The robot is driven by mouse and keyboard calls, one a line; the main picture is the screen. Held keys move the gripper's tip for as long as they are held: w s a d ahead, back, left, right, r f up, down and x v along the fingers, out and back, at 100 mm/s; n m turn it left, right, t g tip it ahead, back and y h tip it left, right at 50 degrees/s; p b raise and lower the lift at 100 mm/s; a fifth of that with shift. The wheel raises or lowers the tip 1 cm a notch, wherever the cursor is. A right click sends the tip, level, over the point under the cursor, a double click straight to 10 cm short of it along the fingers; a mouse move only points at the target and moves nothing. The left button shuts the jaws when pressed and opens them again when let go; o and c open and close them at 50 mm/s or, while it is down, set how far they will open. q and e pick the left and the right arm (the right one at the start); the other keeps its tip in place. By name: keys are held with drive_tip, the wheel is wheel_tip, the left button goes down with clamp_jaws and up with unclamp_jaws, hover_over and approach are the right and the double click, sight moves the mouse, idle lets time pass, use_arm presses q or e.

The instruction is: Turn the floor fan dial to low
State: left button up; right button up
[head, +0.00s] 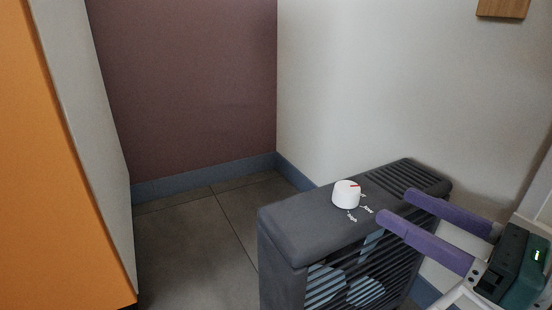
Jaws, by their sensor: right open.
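The floor fan (295,233) is a dark grey box with a slatted front, standing at the lower right of the head view. Its white round dial (346,197) sits on the top face. A red mark on the dial points to the upper right. White labels lie beside the dial; one reads "low" and one "high", and another near the red mark is partly hidden. My right gripper (395,204) comes in from the right with two purple fingers spread apart. It is open and empty, just right of the dial and not touching it. My left gripper is not in view.
A pale wall (370,90) stands behind the fan, with a blue skirting board (200,180) along the walls. An orange panel (60,190) fills the left side. Grey tiled floor (190,255) is clear between the panel and the fan.

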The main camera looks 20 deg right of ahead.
sight(358, 194)
drive_tip(key=shift+w+a+f+b, duration=0.2)
drive_tip(key=shift+w+a+b, duration=0.15)
drive_tip(key=shift+w+a, duration=0.2)
drive_tip(key=shift+w+a+f+b, duration=0.15)
drive_tip(key=shift+w+a+b, duration=0.2)
drive_tip(key=shift+w+a, duration=0.15)
drive_tip(key=b+x, duration=0.1)
drive_tip(key=x, duration=0.3)
drive_tip(key=shift+a+r, duration=0.15)
drive_tip(key=shift+a, duration=0.05)
drive_tip(key=shift+w+d+r+b, duration=0.1)
drive_tip(key=shift+w+d+b, duration=0.05)
drive_tip(key=shift+w+b, duration=0.15)
drive_tip(key=shift+s+d, duration=0.15)
drive_tip(key=shift+s, duration=0.05)
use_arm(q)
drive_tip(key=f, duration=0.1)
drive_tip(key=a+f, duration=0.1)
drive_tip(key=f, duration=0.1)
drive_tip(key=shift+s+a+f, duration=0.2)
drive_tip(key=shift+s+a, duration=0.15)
